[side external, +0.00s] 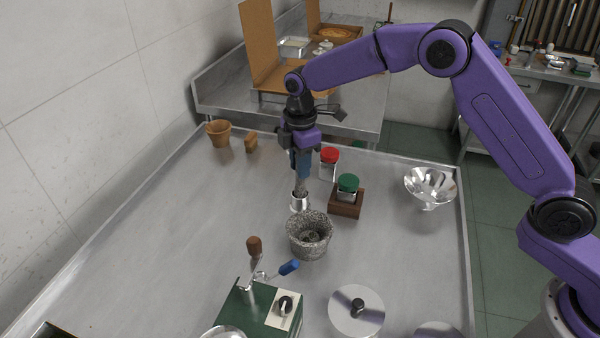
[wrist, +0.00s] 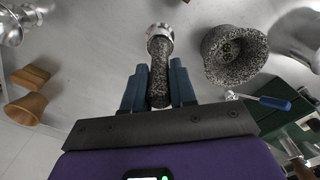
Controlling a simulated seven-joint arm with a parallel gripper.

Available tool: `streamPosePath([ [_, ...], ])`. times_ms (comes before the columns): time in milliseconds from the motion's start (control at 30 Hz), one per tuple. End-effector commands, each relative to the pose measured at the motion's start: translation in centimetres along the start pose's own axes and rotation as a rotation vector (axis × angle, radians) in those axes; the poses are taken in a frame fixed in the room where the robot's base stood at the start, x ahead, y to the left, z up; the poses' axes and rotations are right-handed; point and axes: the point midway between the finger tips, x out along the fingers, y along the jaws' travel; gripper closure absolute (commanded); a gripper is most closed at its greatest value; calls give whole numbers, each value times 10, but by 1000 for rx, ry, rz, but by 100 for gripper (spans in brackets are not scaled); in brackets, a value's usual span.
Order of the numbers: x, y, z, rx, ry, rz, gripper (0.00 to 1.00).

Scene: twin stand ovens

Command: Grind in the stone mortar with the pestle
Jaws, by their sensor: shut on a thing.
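My gripper (side external: 299,168) points down over the middle of the table, with its blue fingers shut on the grey speckled pestle (side external: 300,185). In the wrist view the pestle (wrist: 159,82) stands between the two fingers (wrist: 157,68). The pestle's lower end meets a small shiny metal cup (side external: 299,203); I cannot tell how deep it sits in it. The grey stone mortar (side external: 308,248) stands upright just in front of the cup, apart from the pestle. In the wrist view the mortar (wrist: 240,68) is to the right, with small pale-green bits inside.
A red-lidded jar (side external: 329,165) and a green-lidded jar in a wooden block (side external: 346,205) stand right of my gripper. A green box with a crank (side external: 260,310) is in front. A metal funnel-like bowl (side external: 430,186) is at right.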

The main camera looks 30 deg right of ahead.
Motion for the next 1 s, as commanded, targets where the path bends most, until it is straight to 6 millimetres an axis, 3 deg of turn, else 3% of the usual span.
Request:
streamPosePath([
  [200,-44,1,-1,0,3,6,100],
  [467,-78,-6,-5,-3,2,4,100],
  [800,-127,-78,-32,-5,3,4,100],
  [1000,-142,-110,-38,-2,2,2,100],
])
